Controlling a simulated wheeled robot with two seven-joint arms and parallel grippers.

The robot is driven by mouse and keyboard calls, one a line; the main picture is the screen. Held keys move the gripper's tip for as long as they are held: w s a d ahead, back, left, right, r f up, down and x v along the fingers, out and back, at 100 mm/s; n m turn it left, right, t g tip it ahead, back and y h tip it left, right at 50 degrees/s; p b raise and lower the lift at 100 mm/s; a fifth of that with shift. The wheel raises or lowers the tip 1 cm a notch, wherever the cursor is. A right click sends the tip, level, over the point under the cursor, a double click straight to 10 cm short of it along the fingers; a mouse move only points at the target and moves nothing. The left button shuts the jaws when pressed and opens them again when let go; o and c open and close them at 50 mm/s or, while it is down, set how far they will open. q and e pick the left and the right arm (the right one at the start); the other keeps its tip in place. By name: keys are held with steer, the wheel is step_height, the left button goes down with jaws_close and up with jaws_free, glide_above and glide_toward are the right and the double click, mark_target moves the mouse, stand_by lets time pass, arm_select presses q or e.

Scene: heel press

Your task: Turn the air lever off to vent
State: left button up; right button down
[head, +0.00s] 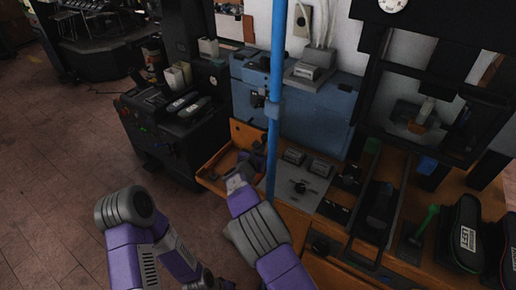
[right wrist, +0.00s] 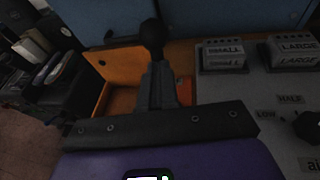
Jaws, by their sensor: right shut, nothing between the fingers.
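A small black lever knob (head: 300,187) sits on a grey panel (head: 312,173) on the wooden bench. The knob shows at the right edge of the right wrist view (right wrist: 308,127), near the labels "HALF" and "air". Its exact setting cannot be read. My right gripper (head: 236,182) is shut and empty, left of the panel and apart from the knob. In the right wrist view, its fingers (right wrist: 160,85) point toward the blue cabinet. A dark round shape (right wrist: 152,34) shows at their tips; I cannot tell what it belongs to. My left gripper is out of view.
Blocks marked "SMALL" (right wrist: 223,55) and "LARGE" (right wrist: 294,51) stand on the panel. A blue pole (head: 277,60) rises close by my right gripper. An open orange drawer (head: 213,173) lies left of it. A blue cabinet (head: 320,115) stands behind. Black shoes (head: 463,235) are at right.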

steer(key=shift+w+d+r, duration=0.25)
stand_by(0.5)
steer(key=shift+s+a, duration=0.1)
steer(key=v, duration=1.4)
steer(key=shift+r+p, duration=0.2)
steer(key=shift+p, duration=0.25)
